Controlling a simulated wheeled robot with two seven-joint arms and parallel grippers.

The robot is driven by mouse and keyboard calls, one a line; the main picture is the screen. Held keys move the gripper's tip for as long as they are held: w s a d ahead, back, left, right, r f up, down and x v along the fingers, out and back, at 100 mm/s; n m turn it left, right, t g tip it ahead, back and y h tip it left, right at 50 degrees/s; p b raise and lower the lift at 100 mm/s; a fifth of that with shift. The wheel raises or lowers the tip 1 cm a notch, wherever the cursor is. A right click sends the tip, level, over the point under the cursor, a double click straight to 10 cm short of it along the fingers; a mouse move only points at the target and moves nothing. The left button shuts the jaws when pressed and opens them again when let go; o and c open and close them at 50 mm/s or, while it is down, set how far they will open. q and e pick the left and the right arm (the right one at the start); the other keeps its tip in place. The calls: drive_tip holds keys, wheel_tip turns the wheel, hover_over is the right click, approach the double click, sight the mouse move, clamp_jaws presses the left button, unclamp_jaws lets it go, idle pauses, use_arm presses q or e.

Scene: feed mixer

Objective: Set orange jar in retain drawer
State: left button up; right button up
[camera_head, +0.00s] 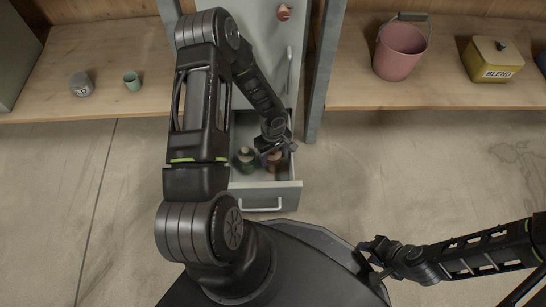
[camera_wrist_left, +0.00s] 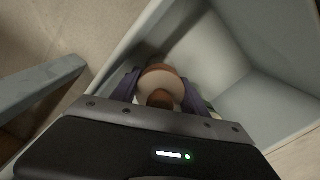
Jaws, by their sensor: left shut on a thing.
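The retain drawer (camera_head: 265,197) is pulled open below the grey-green cabinet. My left gripper (camera_head: 274,153) reaches down into it and is shut on the orange jar (camera_head: 274,161). In the left wrist view the jar (camera_wrist_left: 160,85) shows its brownish-orange top between the purple-grey fingers, inside the drawer walls (camera_wrist_left: 235,50). Whether the jar's base touches the drawer floor is hidden. A green jar (camera_head: 246,156) stands in the drawer just left of it. My right gripper (camera_head: 372,252) is at the lower right, well apart from the drawer; its opening is too small to tell.
A wooden shelf on the left holds a grey jar (camera_head: 81,84) and a teal cup (camera_head: 132,81). The right shelf holds a pink bucket (camera_head: 400,50) and a yellow BLEND tin (camera_head: 491,60). A grey-green post (camera_head: 322,75) stands right of the drawer. The floor is clear.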

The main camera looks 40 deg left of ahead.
use_arm(q)
drive_tip(key=shift+f, duration=0.2)
drive_tip(key=shift+f, duration=0.15)
drive_tip(key=o, duration=1.3)
drive_tip(key=shift+r, duration=0.3)
wheel_tip(320, 180, up, 12)
drive_tip(key=p, duration=0.4)
drive_tip(key=shift+p, duration=0.3)
drive_tip(key=shift+f, duration=0.1)
